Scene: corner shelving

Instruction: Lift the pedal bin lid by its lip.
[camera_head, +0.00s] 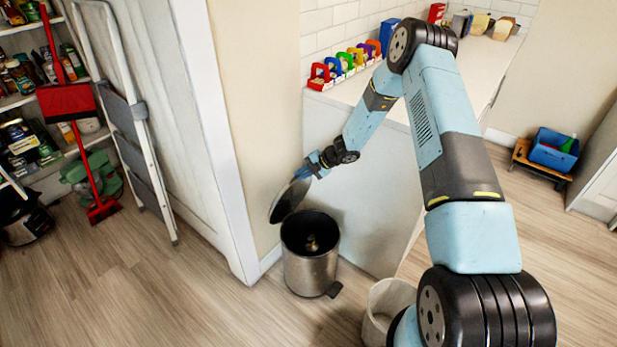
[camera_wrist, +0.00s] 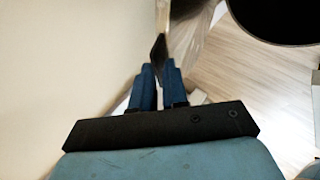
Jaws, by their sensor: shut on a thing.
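The pedal bin (camera_head: 309,272) is a brushed metal cylinder with a dark rim, standing on the floor by the wall corner. Its round lid (camera_head: 287,202) is raised and tilted steeply up at the back left of the rim. The bin's mouth is open, and a small brownish thing shows inside. My gripper (camera_head: 309,172) is at the lid's upper edge. In the wrist view its blue fingers (camera_wrist: 158,72) are closed on the lid's dark lip (camera_wrist: 158,48). The bin's dark opening (camera_wrist: 285,12) shows at top right there.
A whitish waste basket (camera_head: 384,301) stands right of the bin, partly behind my arm. A white counter panel (camera_head: 355,185) rises behind the bin. A folded step ladder (camera_head: 130,125) and red broom (camera_head: 85,165) are at left. The floor in front is clear.

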